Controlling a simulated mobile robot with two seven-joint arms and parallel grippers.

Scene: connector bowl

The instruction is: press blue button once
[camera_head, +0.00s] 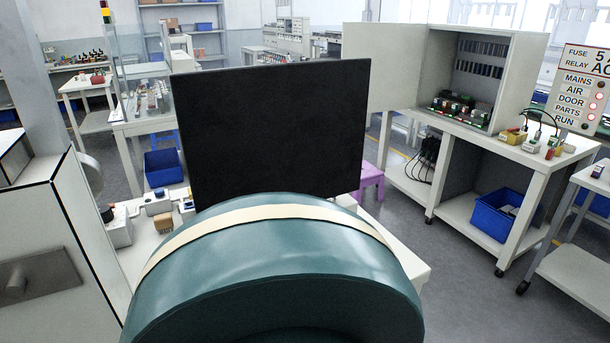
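I cannot make out a blue button with certainty in the head view. A white workbench (409,272) stands in front of me, with small devices on its left part. Among them are a white box with a dark knob (119,229), a brown block (163,223) and small parts with blue patches (159,194). A large teal rounded body with a cream band (275,265) fills the lower middle and hides much of the bench. A black upright panel (280,130) stands behind it. Neither of my grippers is in view.
A grey cabinet (50,240) stands close at the left. At the right are an open control cabinet (512,75) on a bench, a blue bin (504,215) beneath it, and a status sign (583,90). A purple stool (371,180) stands behind the bench. Grey floor is open between benches.

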